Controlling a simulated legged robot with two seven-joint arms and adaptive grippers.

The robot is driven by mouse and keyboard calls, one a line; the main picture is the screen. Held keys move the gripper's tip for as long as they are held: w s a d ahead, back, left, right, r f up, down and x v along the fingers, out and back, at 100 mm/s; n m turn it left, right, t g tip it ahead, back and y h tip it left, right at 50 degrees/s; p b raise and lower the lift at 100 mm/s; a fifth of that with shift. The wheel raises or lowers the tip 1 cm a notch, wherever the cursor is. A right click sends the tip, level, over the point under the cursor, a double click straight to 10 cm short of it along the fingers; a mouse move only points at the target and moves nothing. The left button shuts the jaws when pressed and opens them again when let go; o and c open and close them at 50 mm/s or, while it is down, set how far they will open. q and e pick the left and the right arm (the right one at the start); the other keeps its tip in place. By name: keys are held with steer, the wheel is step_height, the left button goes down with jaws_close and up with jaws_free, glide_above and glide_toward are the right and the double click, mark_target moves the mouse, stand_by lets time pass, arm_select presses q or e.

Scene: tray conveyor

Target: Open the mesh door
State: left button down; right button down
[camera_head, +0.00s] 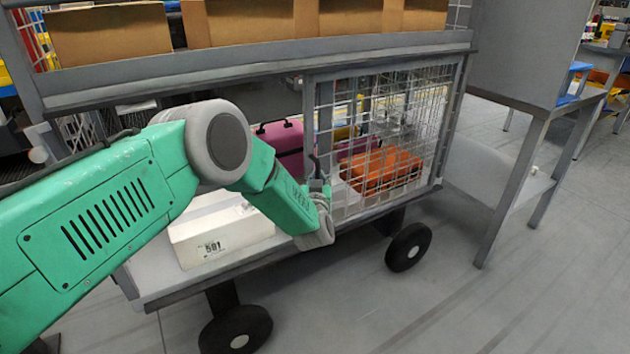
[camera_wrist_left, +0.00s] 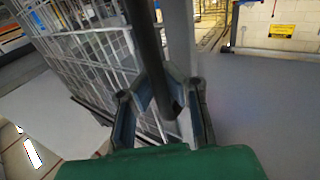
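The mesh door (camera_head: 380,130) is a grey-framed wire grid on the right part of the cart's lower level, and appears closed in the head view. Wire mesh (camera_wrist_left: 85,55) also fills the left of the left wrist view. My left gripper (camera_head: 318,182) is at the door's left edge, low down, next to a dark upright handle. In the left wrist view a dark bar (camera_wrist_left: 150,50), apparently this handle, runs down between the fingers of my gripper (camera_wrist_left: 162,85). I cannot tell whether they clamp it. My right gripper is not in view.
Behind the mesh lies an orange crate (camera_head: 382,170); a pink case (camera_head: 281,140) stands left of it. A white box (camera_head: 220,235) sits on the cart's lower shelf under my arm. Cardboard boxes (camera_head: 250,20) stand above. A grey table (camera_head: 530,150) is at right. Floor in front is clear.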

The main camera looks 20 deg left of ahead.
arm_select(q)
steer(key=shift+s+d+f, duration=0.2)
steer(key=shift+d+f, duration=0.25)
steer(key=shift+f, duration=0.05)
steer(key=c, duration=1.6)
jaws_free()
steer(key=shift+r, duration=0.3)
steer(key=v, duration=1.2)
